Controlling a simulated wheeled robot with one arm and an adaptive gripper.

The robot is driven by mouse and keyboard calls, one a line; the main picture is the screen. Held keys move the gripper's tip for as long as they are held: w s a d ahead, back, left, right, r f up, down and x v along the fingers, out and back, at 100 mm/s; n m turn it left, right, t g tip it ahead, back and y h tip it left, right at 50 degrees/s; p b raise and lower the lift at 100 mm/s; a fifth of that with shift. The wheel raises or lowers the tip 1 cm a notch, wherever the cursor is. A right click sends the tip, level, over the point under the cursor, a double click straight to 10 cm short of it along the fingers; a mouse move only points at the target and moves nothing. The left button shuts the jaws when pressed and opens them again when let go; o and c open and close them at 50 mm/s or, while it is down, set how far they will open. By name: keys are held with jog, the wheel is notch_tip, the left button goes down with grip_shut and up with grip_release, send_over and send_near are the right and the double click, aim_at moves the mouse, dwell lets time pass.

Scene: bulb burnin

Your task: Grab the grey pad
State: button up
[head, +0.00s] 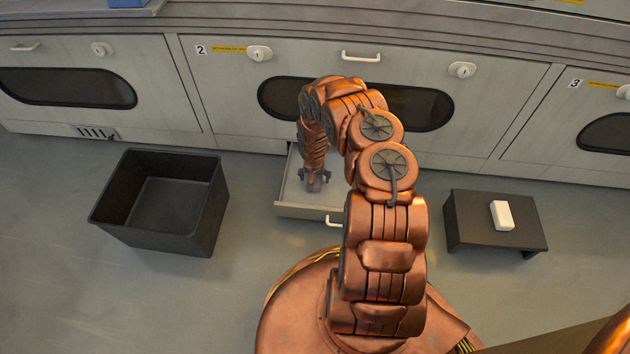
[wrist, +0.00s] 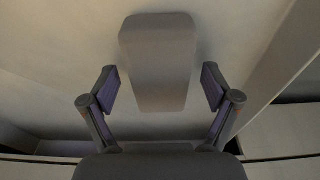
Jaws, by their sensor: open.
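The grey pad (wrist: 158,60) shows in the wrist view as a tapered block with rounded corners. It lies on the light floor of the open drawer, ahead of and between my fingers. My gripper (wrist: 160,90) is open, with one finger on each side of the pad's lower part and a visible gap on both sides. In the head view my gripper (head: 314,184) points down into the drawer (head: 290,211), and the pad cannot be made out there. I cannot tell how far above the pad the fingertips are.
A black open bin (head: 128,226) stands to the left on the floor. A low dark stand (head: 466,226) with a white block (head: 502,215) on it is to the right. Cabinet doors (head: 225,90) rise behind the drawer. The drawer's walls surround my gripper closely.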

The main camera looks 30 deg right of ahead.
jog(key=shift+c, duration=0.2)
jog(key=c, duration=1.2)
